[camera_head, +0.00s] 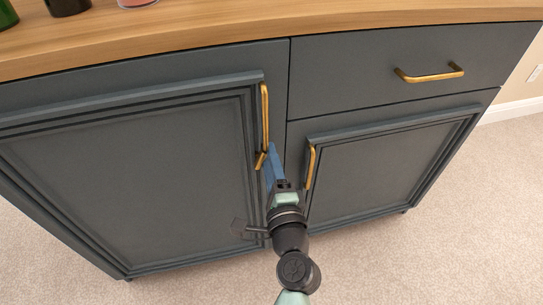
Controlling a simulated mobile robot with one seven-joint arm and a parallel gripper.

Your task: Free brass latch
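No separate brass latch can be made out; the brass parts in view are bar handles on a dark blue-grey cabinet. A tall brass handle (265,115) stands upright at the right edge of the large left door. My gripper (271,158) is at the lower end of this handle, its blue finger part overlapping or just beside it. I cannot tell whether it touches the handle. The gripper is seen from behind, so the gap between its fingers is hidden. A second upright brass handle (311,166) is on the right door, just right of my gripper.
A closed drawer (400,70) with a brass handle (430,75) is above the right door. Both doors look closed. A wooden top (200,28) carries a green bottle (7,14) and other items at the back left. Carpet (440,240) in front is clear.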

